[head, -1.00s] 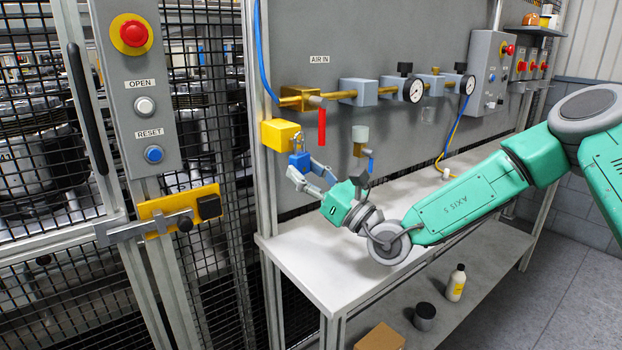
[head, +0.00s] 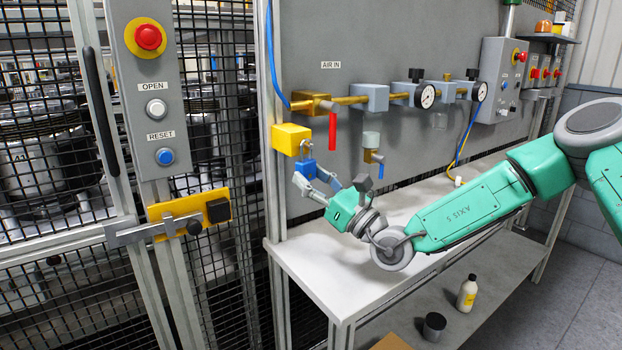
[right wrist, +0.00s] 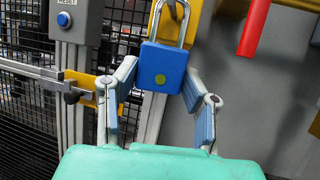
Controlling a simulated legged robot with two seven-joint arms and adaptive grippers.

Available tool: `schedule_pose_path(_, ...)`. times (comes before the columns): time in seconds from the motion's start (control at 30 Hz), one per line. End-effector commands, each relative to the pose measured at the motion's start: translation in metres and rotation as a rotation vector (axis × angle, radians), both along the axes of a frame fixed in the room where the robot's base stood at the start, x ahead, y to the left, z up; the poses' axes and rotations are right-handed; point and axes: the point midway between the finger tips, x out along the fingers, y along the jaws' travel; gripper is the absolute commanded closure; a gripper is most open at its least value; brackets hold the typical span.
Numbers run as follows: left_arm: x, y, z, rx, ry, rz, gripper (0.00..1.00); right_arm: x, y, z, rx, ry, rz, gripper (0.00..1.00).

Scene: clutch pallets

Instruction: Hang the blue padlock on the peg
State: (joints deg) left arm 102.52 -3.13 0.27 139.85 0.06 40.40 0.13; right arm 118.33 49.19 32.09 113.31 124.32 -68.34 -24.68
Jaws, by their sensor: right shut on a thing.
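The blue padlock (head: 307,169) hangs upright with its metal shackle up, just below and to the right of the yellow block (head: 290,138) on the panel's left post. My right gripper (head: 308,177) is shut on the padlock body, with a finger on each side. In the right wrist view the padlock (right wrist: 161,68) sits between the fingertips. I cannot tell whether the shackle rests on the peg. My left gripper is out of view.
A red valve handle (head: 333,132) hangs close to the right of the padlock. A valve with a blue handle (head: 377,157) is further right. The white bench top (head: 335,285) below is mostly clear. A mesh fence (head: 215,250) stands left.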

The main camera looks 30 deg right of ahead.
Motion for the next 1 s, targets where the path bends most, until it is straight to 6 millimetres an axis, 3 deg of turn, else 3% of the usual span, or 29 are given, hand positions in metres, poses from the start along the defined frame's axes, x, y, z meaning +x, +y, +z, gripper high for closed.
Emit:
schedule_pose_path(0.1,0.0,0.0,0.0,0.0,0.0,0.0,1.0,0.0,-0.001,0.0,0.001,-0.001,-0.001,0.98)
schedule_pose_path(0.13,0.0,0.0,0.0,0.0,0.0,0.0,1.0,0.0,-0.001,0.0,0.001,-0.001,-0.001,0.52)
schedule_pose_path(0.17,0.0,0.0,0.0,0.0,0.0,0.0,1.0,0.0,-0.001,0.0,0.0,-0.001,0.0,0.41)
schedule_pose_path(0.2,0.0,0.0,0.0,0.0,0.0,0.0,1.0,0.0,-0.001,0.0,0.001,-0.001,-0.001,0.38)
schedule_pose_path(0.57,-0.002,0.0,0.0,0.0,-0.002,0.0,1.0,-0.003,-0.003,-0.002,0.001,0.002,-0.001,0.38)
schedule_pose_path(1.0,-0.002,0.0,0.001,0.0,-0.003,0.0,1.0,-0.072,-0.034,-0.036,0.004,0.003,-0.003,0.38)
